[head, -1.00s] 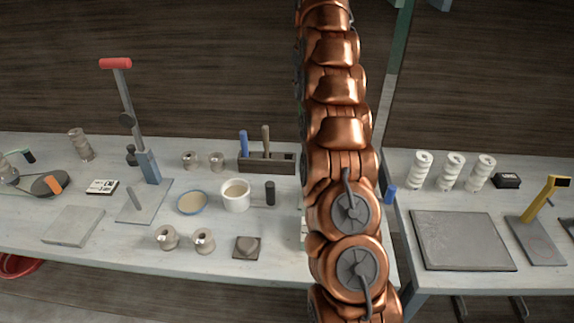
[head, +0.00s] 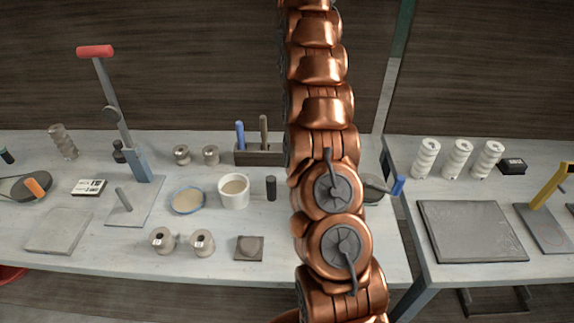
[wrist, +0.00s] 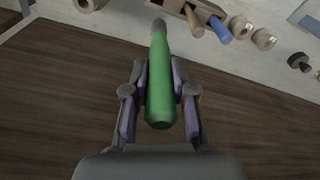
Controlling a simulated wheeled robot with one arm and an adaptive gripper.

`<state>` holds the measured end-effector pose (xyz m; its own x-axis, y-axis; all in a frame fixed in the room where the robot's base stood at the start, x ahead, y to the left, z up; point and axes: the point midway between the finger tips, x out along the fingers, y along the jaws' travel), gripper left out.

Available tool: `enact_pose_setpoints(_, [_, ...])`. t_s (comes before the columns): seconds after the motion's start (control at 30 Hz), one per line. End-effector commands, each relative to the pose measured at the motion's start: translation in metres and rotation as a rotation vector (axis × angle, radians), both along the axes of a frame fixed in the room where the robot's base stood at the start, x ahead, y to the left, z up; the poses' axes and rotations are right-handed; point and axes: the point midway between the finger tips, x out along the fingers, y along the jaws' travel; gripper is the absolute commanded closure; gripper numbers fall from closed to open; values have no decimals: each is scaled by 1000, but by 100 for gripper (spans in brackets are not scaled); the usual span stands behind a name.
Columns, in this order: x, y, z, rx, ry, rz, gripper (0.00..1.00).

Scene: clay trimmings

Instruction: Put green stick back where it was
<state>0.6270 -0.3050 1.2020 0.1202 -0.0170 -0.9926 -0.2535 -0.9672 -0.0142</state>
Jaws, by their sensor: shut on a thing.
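The green stick (wrist: 158,85) shows in the wrist view, held lengthwise between the two fingers of my gripper (wrist: 160,93). The gripper is shut on it, and its far, greyish tip points toward the bench. The head view does not show the gripper or the green stick. A dark wooden rack (head: 258,155) stands at the back of the left bench, with a blue-handled tool (head: 240,135) and a brown-handled tool (head: 263,131) upright in it. In the wrist view the rack (wrist: 178,7) is at the top, partly cut off, just beyond the stick's tip.
A white mug (head: 233,192), a dark cylinder (head: 271,188) and a blue-rimmed dish (head: 187,201) stand in front of the rack. A press with a red handle (head: 95,52) rises at left. My arm hides part of the bench right of the rack.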

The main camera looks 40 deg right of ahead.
Motion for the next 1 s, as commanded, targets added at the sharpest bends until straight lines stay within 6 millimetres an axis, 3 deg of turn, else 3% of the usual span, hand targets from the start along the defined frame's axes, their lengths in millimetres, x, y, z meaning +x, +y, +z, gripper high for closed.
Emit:
enact_pose_setpoints(0.37, [1, 2, -41, 0, 0, 3, 100])
enact_pose_setpoints(0.7, [0, 3, -98, 2, 3, 5, 100])
enact_pose_setpoints(1.0, [0, 3, -118, 1, 3, 4, 100])
